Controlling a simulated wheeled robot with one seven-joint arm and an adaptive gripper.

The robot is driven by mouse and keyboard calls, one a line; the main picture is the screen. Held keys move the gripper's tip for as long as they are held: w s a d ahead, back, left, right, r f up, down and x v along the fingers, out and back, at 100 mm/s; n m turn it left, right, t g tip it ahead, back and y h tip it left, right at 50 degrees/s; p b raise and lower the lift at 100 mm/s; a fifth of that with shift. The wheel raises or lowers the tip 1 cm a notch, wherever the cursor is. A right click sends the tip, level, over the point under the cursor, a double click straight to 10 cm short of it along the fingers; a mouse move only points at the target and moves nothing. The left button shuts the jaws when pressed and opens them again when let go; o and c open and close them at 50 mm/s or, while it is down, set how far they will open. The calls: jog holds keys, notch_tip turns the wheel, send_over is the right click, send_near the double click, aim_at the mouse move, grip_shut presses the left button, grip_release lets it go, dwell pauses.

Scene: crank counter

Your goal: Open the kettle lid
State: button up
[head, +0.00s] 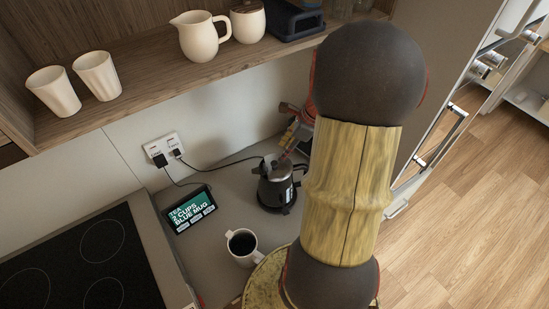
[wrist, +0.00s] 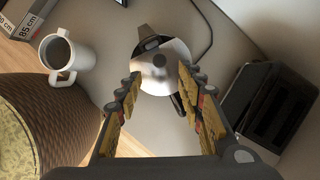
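The kettle (head: 273,190) is dark with a silver top and stands on the grey counter near the wall. In the wrist view its round silver lid (wrist: 174,75) faces the camera, with dark parts at its far side and near its middle. The lid looks down on the kettle, though its exact angle is unclear. My gripper (wrist: 160,82) is open and empty, its two yellow-padded fingers either side of the lid in the picture. I cannot tell the height gap, and no contact shows.
A white mug (head: 241,248) with dark contents stands in front of the kettle. A small display (head: 190,208) and a cooktop (head: 85,265) are to the left. A wooden shelf (head: 165,84) with cups and a pitcher overhangs the counter. A cord (head: 222,168) runs from the wall outlet toward the kettle.

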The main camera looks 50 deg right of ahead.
aim_at(275, 163)
jog(key=shift+b+x, duration=0.35)
jog(key=shift+x, duration=3.55)
jog(key=shift+c, duration=0.9)
jog(key=c, duration=0.8)
grip_shut()
